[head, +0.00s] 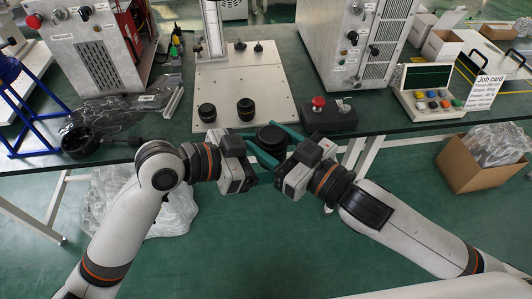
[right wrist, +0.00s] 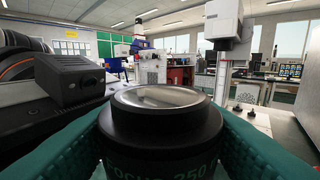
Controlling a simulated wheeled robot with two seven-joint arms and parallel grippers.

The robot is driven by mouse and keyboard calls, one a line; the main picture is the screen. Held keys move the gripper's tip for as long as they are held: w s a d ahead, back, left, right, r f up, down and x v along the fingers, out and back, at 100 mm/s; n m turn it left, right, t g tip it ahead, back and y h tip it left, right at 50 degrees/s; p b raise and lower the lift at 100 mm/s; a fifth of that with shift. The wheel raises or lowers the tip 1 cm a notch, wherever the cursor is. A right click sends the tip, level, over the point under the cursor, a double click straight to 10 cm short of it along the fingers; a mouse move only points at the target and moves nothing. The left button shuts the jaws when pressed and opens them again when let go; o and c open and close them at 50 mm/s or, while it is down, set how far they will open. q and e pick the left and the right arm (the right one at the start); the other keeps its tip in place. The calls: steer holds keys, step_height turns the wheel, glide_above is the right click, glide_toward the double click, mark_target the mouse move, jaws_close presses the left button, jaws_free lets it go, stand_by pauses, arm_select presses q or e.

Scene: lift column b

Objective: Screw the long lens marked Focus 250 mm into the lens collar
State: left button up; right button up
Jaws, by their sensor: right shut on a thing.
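The long lens (head: 272,137) is a black cylinder held upright in front of the bench edge. In the right wrist view the lens (right wrist: 160,130) shows its glass face up and part of the marking "Focus 250". My right gripper (head: 277,146) is shut on it, with a teal finger on each side. My left gripper (head: 254,157) is close beside the lens at its left; whether its fingers are open or touch the lens is hidden. I cannot make out the lens collar; the upright column (head: 213,30) on the pale base plate (head: 225,85) is cut off at the top.
Two shorter black lenses (head: 207,112) (head: 245,108) stand on the plate's front. A red button box (head: 320,115) is right of it, then a control panel (head: 430,93) and job card (head: 485,91). A black ring-shaped item (head: 79,142) with a cable lies at left. Grey cabinets flank the plate.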

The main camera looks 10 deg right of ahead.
arm_select(q)
steer(key=c, duration=1.1)
steer(key=shift+r, duration=0.1)
steer(key=shift+c, duration=1.1)
arm_select(e)
steer(key=o, duration=1.3)
